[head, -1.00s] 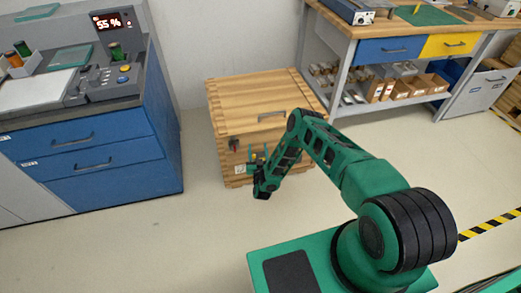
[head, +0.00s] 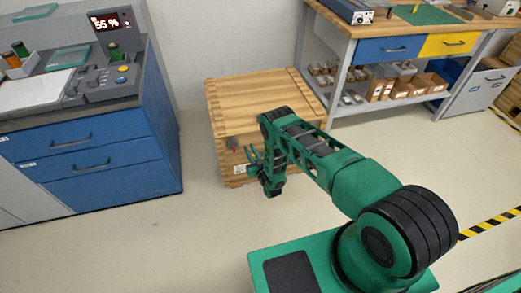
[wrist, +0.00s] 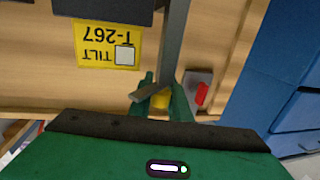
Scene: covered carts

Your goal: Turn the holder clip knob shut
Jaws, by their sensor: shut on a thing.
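The wooden crate (head: 228,105) stands on the floor against the wall, its lid flat on top. My gripper (head: 250,158) is at the left part of its front face. In the wrist view my green fingers (wrist: 163,88) are closed around a small yellow part (wrist: 160,101), which appears to be the clip knob; the fingers hide most of it. A flat grey piece (wrist: 143,93) juts out beside it, and a long grey bar (wrist: 173,40) runs up from there. How far the knob is turned cannot be seen.
A red lever (wrist: 202,94) on a grey plate sits right of my fingers. A yellow label (wrist: 108,45) reads TILT T-267, upside down. A blue drawer cabinet (head: 105,155) stands left of the crate and a workbench (head: 400,30) right. The floor in front is clear.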

